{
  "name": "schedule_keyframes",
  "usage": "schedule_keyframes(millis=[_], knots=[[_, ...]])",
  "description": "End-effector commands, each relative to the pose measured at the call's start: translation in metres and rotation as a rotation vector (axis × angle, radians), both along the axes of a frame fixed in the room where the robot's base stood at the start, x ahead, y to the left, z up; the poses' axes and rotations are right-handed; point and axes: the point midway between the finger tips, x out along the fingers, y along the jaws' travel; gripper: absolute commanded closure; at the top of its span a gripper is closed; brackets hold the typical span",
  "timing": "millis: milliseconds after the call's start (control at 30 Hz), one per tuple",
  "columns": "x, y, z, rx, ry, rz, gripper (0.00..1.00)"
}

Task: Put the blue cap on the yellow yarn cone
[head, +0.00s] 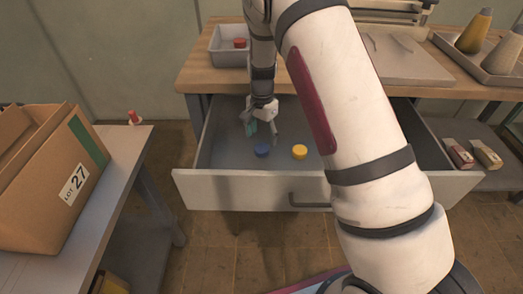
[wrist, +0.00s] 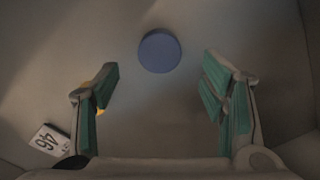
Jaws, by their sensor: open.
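The blue cap (head: 262,150) lies on the floor of the open drawer (head: 225,190). In the wrist view the blue cap (wrist: 159,51) shows whole, ahead of the fingertips and roughly centred between them. My gripper (head: 260,128) reaches down into the drawer from behind the cap. In the wrist view my gripper (wrist: 162,75) has its green-padded fingers spread wide, with nothing between them. The yellow yarn cone (head: 474,31) stands upright on a tray at the far right of the workbench, with a dark top.
A yellow cap (head: 299,152) lies right of the blue one. A grey bin (head: 226,56) with a red cap (head: 240,43) is on the bench. A grey cone (head: 503,53) stands beside the yellow one. A white label (wrist: 50,140) lies in the drawer. The drawer walls surround my gripper.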

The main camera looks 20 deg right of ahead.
Motion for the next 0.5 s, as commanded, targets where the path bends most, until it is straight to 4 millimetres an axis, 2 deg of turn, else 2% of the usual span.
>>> schedule_keyframes(millis=[167,500], knots=[[0.000,0.000,-0.008,0.001,0.001,0.000,0.34],[-0.001,0.001,-0.052,0.000,0.001,-0.001,0.34]])
